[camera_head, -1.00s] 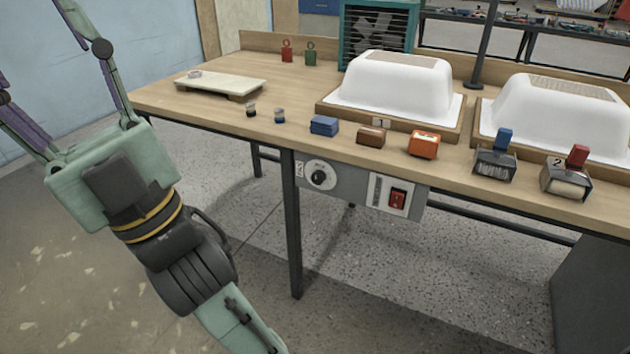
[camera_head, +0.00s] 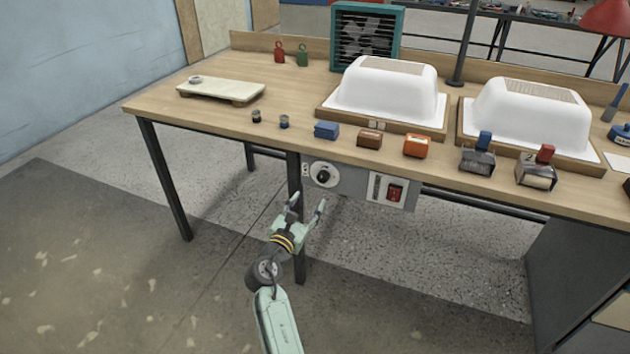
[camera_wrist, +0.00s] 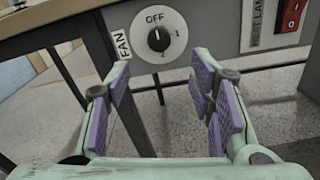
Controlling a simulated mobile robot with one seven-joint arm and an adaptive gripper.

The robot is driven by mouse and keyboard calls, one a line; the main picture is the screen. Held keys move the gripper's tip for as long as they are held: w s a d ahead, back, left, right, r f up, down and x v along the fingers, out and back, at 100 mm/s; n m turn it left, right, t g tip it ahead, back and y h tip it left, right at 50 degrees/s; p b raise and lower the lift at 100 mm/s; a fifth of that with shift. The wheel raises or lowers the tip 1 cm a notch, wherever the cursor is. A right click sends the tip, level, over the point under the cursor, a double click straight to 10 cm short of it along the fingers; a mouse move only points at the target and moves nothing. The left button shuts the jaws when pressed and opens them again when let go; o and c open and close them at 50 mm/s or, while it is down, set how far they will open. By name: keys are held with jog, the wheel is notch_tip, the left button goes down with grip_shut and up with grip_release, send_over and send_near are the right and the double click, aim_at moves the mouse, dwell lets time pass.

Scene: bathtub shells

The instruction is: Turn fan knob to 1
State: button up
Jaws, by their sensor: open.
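The fan knob (camera_head: 323,177) is a black dial on a white round plate, on the grey panel under the table's front edge. In the wrist view the fan knob (camera_wrist: 158,39) shows near the top centre, with its white mark pointing up at OFF. The 1 is to the right of the knob and a 2 is below it. My gripper (camera_head: 308,203) is open and empty, just below and in front of the knob. In the wrist view my gripper's purple-padded fingers (camera_wrist: 170,88) are spread apart, with the knob beyond them and not touched.
A red rocker switch (camera_head: 395,193) labelled HEAT LAMP sits right of the knob. A dark table leg (camera_head: 295,230) stands just left of the knob. The teal fan (camera_head: 366,37) is at the table's back. White tub shells (camera_head: 385,92) and small blocks stand on the tabletop.

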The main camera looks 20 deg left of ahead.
aim_at(321, 180)
jog(key=w+p, duration=0.1)
jog(key=w, duration=0.9)
jog(key=shift+w+d+r, duration=0.1)
jog(key=shift+d, duration=0.05)
jog(key=shift+c, duration=0.3)
jog(key=c, duration=1.1)
